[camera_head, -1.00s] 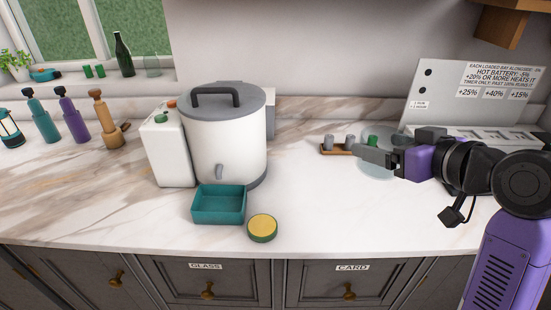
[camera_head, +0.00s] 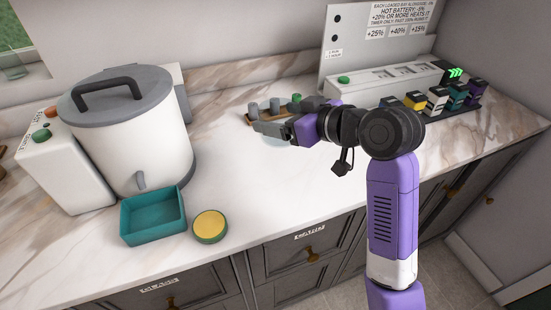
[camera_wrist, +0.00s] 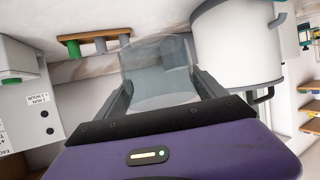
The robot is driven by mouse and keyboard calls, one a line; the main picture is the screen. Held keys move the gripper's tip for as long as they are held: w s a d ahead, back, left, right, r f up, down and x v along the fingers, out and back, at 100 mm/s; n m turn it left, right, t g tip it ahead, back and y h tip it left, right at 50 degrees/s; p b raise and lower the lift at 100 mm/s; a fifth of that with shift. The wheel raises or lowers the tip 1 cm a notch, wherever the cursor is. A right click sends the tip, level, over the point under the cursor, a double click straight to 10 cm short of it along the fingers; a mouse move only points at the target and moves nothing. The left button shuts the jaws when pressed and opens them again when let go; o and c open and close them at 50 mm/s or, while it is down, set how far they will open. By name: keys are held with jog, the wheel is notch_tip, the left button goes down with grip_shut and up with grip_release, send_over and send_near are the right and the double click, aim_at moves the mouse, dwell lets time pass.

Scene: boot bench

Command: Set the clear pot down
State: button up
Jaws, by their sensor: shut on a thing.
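The clear pot (camera_wrist: 158,68) is a see-through vessel between the two fingers of my gripper (camera_wrist: 160,88) in the wrist view. The fingers are shut on its sides. In the head view my gripper (camera_head: 268,130) is over the counter, just in front of the small wooden rack. The pot is barely distinguishable there, so I cannot tell whether its base touches the counter (camera_head: 235,180).
The wooden rack (camera_head: 250,118) holds grey and green cylinders. Left stand a large white lidded pot (camera_head: 140,140), a teal tray (camera_head: 152,222) and a yellow-topped green disc (camera_head: 209,227). A white charger (camera_head: 390,80) and coloured batteries (camera_head: 437,100) are right. Bare counter lies in front.

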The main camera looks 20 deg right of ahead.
notch_tip(320, 180, down, 13)
jog(key=shift+f, duration=0.15)
dwell(0.4)
jog(key=shift+f, duration=0.15)
jog(key=o, duration=1.5)
jog(key=v, duration=1.2)
jog(key=shift+d+b, duration=0.1)
jog(key=shift+b, duration=0.3)
